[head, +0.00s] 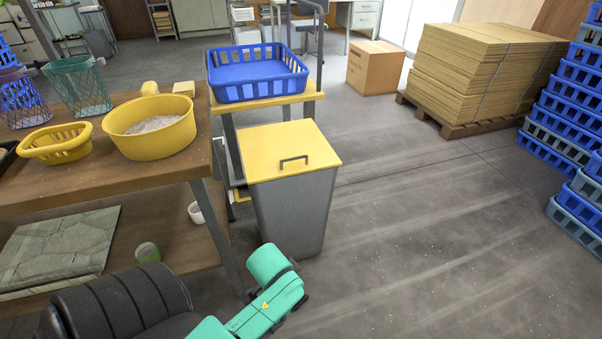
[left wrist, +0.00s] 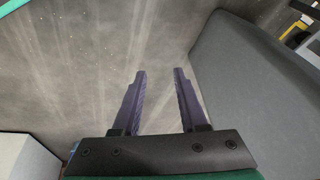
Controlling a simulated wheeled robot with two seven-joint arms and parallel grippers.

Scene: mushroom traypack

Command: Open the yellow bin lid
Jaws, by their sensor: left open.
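The grey bin (head: 292,212) stands on the floor beside the wooden table. Its flat yellow lid (head: 270,150) is closed and has a dark handle (head: 294,160) on top. In the left wrist view my left gripper (left wrist: 160,72) is open and empty, with its two dark fingers apart over the grey floor. A large grey surface, which looks like the bin's side (left wrist: 250,85), is to the right of the fingers, apart from them. In the head view only my green arm shows, low in front of the bin; the fingers are hidden. My right gripper is not in view.
A blue basket (head: 257,75) rests on a stand behind the bin. The wooden table (head: 150,172) at left holds a yellow tub (head: 150,128) and a yellow basket (head: 56,143). Stacked cardboard (head: 480,75) and blue crates (head: 567,115) stand at right. The floor right of the bin is clear.

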